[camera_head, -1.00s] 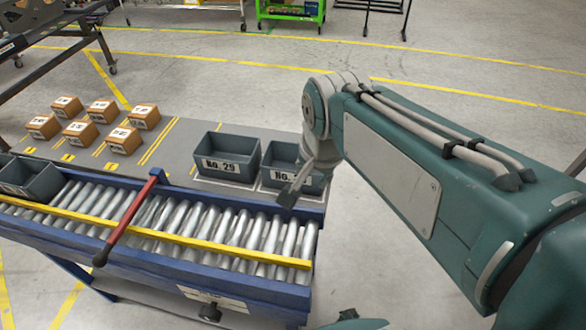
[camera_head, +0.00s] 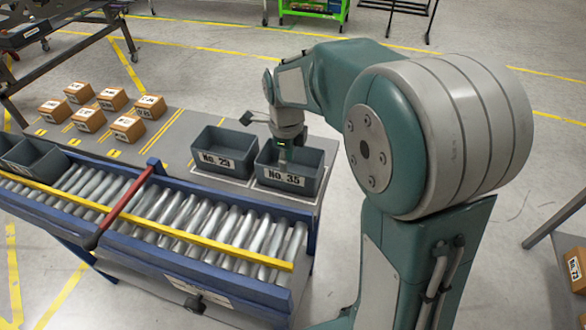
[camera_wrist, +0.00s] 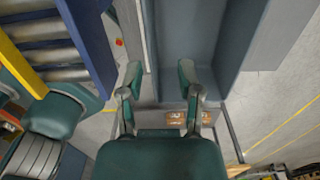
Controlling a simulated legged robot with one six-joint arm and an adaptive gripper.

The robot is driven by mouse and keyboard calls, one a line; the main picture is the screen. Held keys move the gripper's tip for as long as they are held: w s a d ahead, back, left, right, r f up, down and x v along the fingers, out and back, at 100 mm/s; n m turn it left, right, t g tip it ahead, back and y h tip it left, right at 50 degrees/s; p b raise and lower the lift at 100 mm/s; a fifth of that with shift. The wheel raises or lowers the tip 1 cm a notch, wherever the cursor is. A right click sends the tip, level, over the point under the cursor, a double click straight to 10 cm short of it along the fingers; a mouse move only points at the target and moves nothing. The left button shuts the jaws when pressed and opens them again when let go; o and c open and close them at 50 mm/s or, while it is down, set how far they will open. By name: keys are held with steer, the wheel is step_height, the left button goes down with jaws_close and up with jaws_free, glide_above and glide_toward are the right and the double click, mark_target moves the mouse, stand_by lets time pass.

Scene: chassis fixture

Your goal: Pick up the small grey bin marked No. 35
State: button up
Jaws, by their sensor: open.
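The small grey bin marked No. 35 (camera_head: 286,180) stands upright on the grey bench top, at its right end in the head view. My gripper (camera_head: 282,154) points down at the bin's far side, with a fingertip showing against its inside. In the wrist view my gripper (camera_wrist: 160,76) is open, its two green fingers apart. A grey bin wall runs between them, and the bin's inside (camera_wrist: 195,35) shows ahead of the right finger. Nothing is gripped. Whether either finger touches the wall cannot be told.
A like bin marked No. 29 (camera_head: 222,151) stands close on the left. In front runs a roller conveyor (camera_head: 180,212) with a yellow rail and a red bar (camera_head: 125,208). Another grey bin (camera_head: 35,163) sits at far left. Several brown boxes (camera_head: 88,119) stand on the bench.

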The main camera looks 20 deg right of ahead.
mark_target(284, 189)
steer(key=shift+a+f, duration=0.1)
steer(key=shift+f, duration=0.65)
steer(key=shift+a+f, duration=0.4)
steer(key=shift+f, duration=0.25)
steer(key=f, duration=0.3)
steer(key=shift+s+a+f, duration=0.1)
steer(key=shift+s+f, duration=0.15)
steer(key=shift+f, duration=0.1)
steer(key=shift+d+f, duration=0.3)
steer(key=shift+f, duration=0.2)
steer(key=shift+a, duration=0.25)
jaws_close()
